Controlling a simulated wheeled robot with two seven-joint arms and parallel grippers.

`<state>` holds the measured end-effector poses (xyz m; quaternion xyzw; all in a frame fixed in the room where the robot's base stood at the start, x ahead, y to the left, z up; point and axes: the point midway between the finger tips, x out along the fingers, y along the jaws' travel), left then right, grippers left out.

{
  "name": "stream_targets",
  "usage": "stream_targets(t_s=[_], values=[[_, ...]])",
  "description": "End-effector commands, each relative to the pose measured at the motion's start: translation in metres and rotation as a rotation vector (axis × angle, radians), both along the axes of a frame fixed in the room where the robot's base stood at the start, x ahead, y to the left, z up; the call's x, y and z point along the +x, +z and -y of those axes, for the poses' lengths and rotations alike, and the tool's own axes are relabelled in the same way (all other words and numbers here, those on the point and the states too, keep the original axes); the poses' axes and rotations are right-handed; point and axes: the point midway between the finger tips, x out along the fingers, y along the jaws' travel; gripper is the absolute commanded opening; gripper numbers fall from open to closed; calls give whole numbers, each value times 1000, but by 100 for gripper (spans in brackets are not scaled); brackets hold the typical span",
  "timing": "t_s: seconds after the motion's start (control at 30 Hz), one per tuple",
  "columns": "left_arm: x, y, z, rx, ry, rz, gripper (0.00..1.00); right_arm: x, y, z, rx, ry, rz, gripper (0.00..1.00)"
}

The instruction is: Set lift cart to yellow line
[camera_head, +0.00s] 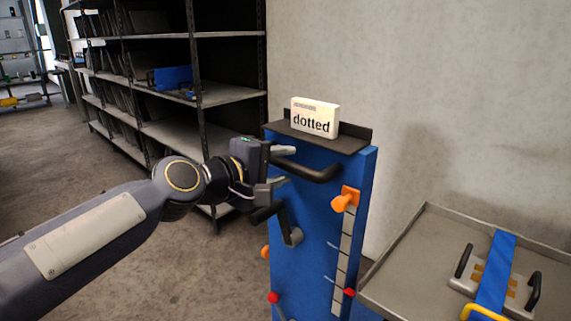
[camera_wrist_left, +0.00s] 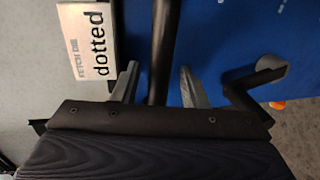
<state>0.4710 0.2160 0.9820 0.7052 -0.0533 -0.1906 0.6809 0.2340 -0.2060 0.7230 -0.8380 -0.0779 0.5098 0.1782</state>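The lift cart (camera_head: 310,215) has a tall blue panel with a black push handle (camera_head: 312,171) near its top. A pale scale strip (camera_head: 345,255) with dark ticks runs down its right side, with an orange pointer (camera_head: 345,200) near the top. I cannot make out a yellow line on it. A black crank with a grey end (camera_head: 292,237) sits below the handle. My left gripper (camera_head: 281,166) is open at the handle. In the left wrist view, its fingers (camera_wrist_left: 158,84) stand either side of the black bar (camera_wrist_left: 161,45), with gaps showing. My right gripper is out of view.
A white card reading "dotted" (camera_head: 314,118) stands on the cart's top shelf. The cart's grey tray (camera_head: 395,265) holds a die with a blue strap (camera_head: 495,275) and black handles. A dark shelving rack (camera_head: 228,95) stands behind my left arm. Floor at left is clear.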

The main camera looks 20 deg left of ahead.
Motion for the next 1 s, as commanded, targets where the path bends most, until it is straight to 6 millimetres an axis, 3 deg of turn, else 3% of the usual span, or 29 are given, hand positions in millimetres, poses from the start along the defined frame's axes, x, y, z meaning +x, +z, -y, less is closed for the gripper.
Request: stream_targets(t_s=[0.2,0.4,1.0], values=[[-37,10,-14,-1,2,2,40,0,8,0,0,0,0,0],[-56,12,-20,-1,-1,-1,40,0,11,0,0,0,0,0],[-61,8,-20,16,-8,-6,40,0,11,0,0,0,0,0]])
